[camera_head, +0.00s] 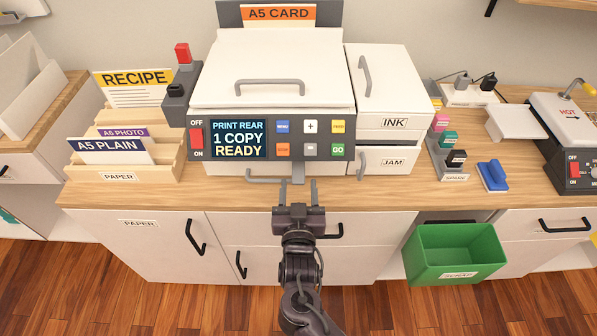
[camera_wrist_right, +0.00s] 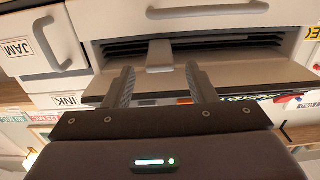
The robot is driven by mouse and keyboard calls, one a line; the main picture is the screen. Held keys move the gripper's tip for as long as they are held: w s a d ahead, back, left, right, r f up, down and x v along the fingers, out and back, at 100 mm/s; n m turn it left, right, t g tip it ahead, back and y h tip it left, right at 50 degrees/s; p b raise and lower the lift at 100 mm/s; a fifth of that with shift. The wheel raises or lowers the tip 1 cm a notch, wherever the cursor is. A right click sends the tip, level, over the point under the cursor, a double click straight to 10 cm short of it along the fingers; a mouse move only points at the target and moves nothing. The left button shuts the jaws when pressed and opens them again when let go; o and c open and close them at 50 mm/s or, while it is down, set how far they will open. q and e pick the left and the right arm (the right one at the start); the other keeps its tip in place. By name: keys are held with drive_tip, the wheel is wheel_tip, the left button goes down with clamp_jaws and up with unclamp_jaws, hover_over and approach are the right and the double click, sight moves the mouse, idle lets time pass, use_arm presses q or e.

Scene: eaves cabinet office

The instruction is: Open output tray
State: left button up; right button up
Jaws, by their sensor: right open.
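The white printer (camera_head: 270,62) stands on the wooden counter, with a grey control panel reading "PRINT REAR 1 COPY READY". Below the panel, a small grey tab (camera_head: 298,172) sticks out at the output tray slot. In the right wrist view, the tab (camera_wrist_right: 160,55) shows in front of the dark slot (camera_wrist_right: 218,44). My right gripper (camera_head: 299,184) is open and empty, just in front of the tab. In the wrist view its fingers (camera_wrist_right: 160,72) point at the slot, on either side of the tab; contact cannot be told. My left gripper is not in view.
A grey handle (camera_head: 262,180) shows low on the printer front. The JAM door (camera_head: 385,161) and INK door (camera_head: 391,122) are shut at the right. A paper rack (camera_head: 165,158) stands left. A green scrap bin (camera_head: 455,255) hangs on the counter's front at right.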

drive_tip(key=w, duration=0.5)
